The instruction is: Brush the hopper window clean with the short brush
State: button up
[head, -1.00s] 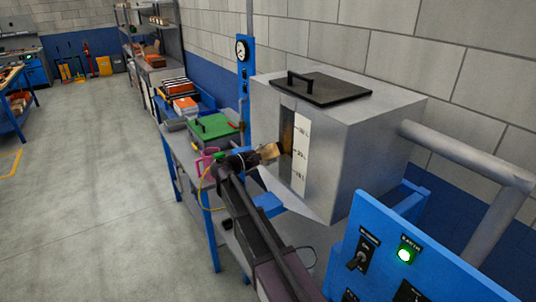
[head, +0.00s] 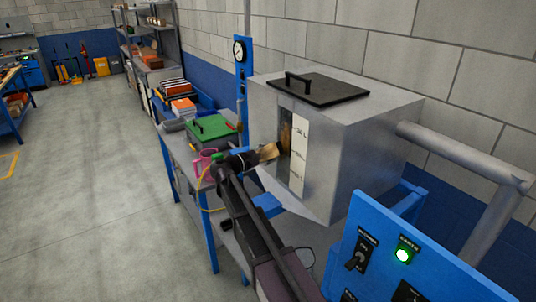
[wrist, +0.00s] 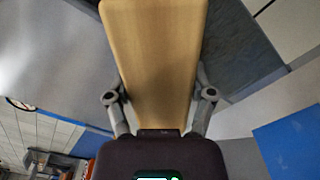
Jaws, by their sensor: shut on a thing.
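The grey hopper (head: 350,140) stands against the block wall at the right. Its window (head: 285,128) is a narrow upright strip with a dark brownish upper part, beside a white scale (head: 298,152). My gripper (head: 254,158) is shut on the short brush (head: 269,151), whose tan block is at the window's lower left. I cannot tell whether the bristles touch the window. In the wrist view the brush (wrist: 155,45) points straight away from my gripper (wrist: 160,97), between its two fingers; its far end is cut off.
A blue control panel (head: 400,250) with a lit green lamp is near, at lower right. A bench behind my gripper holds a green-lidded box (head: 212,130) and a pink mug (head: 203,160). A thick pipe (head: 465,155) leaves the hopper's right side.

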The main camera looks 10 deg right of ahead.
aim_at(290, 155)
jog(key=shift+w+d, duration=0.25)
jog(key=shift+d, duration=0.4)
dwell(0.3)
jog(key=shift+s, duration=0.15)
jog(key=shift+s+d, duration=0.35)
jog(key=shift+s, duration=0.5)
jog(key=shift+s+d, duration=0.3)
jog(key=shift+s, duration=0.55)
jog(key=shift+s+d, duration=0.45)
jog(key=shift+s, duration=0.45)
jog(key=shift+s+d, duration=0.4)
jog(key=shift+s, duration=0.45)
jog(key=shift+r, duration=0.15)
jog(key=shift+r+p, duration=0.85)
jog(key=shift+p, duration=0.15)
